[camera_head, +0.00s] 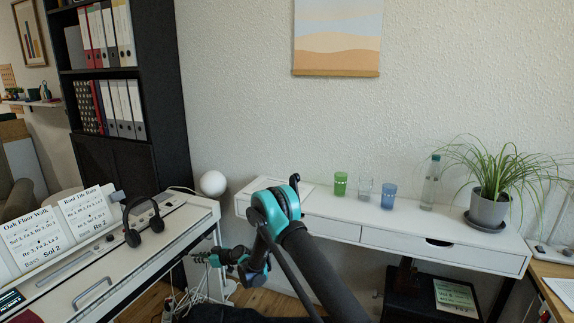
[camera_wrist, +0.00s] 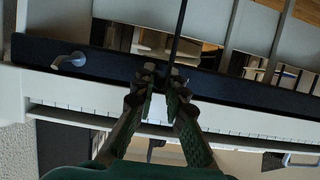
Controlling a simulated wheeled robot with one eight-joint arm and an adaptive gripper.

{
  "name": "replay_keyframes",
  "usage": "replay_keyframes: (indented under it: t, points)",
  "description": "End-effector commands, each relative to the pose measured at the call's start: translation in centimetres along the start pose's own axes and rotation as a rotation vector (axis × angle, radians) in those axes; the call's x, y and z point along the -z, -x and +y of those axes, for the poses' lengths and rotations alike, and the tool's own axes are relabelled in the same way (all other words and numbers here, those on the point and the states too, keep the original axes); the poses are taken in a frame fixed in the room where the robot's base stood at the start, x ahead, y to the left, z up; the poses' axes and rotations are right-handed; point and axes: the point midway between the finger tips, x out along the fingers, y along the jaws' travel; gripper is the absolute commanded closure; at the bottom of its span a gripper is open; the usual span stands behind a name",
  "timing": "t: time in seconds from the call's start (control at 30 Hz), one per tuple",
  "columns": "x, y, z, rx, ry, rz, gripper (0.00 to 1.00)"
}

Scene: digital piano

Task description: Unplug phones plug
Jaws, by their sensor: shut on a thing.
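My gripper (camera_head: 202,257) is beside the right end of the white digital piano (camera_head: 190,213), low near its front edge. In the wrist view my gripper (camera_wrist: 163,75) has its fingertips shut at the dark strip along the piano (camera_wrist: 255,90). A thin dark cord (camera_wrist: 180,25) runs up the picture from between the fingertips. The phones plug itself is mostly hidden by the fingers, and I cannot tell whether it sits in its socket. Black headphones (camera_head: 143,220) rest on the piano's top.
A silver bent piece (camera_wrist: 70,61) sticks out of the dark strip left of my fingers. White cables (camera_head: 195,298) hang below the piano. A white desk (camera_head: 400,232) with glasses, a bottle and a potted plant (camera_head: 488,208) stands to the right. Song sheets (camera_head: 85,213) stand on the piano.

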Motion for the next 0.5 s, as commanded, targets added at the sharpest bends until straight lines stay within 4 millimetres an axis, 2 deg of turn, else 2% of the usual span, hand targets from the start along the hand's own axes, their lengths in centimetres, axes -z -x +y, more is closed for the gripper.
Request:
replay_keyframes:
  t: [0.5]
  points:
    - [-1.0, 2.7, 0.1, -0.001, 0.000, 0.000, 1.00]
